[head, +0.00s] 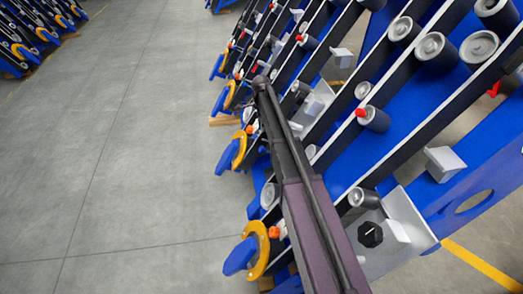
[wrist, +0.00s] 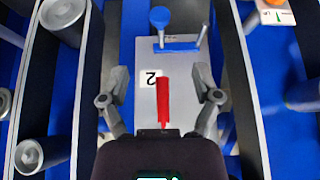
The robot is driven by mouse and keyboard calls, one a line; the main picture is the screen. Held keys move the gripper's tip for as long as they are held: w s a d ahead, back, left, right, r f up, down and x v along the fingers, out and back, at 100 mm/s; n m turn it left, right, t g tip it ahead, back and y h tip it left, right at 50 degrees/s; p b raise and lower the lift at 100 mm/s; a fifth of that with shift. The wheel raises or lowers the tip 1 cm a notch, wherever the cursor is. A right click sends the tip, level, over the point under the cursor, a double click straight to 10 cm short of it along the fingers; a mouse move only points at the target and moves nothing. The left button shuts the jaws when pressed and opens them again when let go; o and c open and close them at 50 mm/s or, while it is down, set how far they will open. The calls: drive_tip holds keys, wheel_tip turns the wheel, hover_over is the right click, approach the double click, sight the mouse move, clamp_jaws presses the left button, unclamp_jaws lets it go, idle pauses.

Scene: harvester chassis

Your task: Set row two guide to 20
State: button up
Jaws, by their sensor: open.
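In the wrist view, a grey plate (wrist: 146,110) with a black "2" on a white label lies between two dark rails. A red handle (wrist: 163,104) stands out from the plate beside the label. My gripper (wrist: 162,78) is open, with one finger on each side of the plate and the red handle between them, touched by neither finger as far as I can see. A blue round knob (wrist: 160,17) and a blue bar (wrist: 176,45) sit above the plate. I cannot read any scale or the number 20. In the head view, the gripper's fingers are not clear.
Dark, pale-edged rails with grey rollers (head: 437,47) fill the right of the head view, with several blue and orange discs (head: 247,255) along their left ends. A white marked panel (wrist: 275,12) is at the wrist view's upper right.

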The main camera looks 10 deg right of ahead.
sight(261, 148)
drive_tip(key=shift+f, duration=0.15)
wheel_tip(261, 148, down, 14)
drive_tip(key=b, duration=1.3)
drive_tip(key=shift+r+b, duration=0.25)
drive_tip(key=shift+b, duration=0.15)
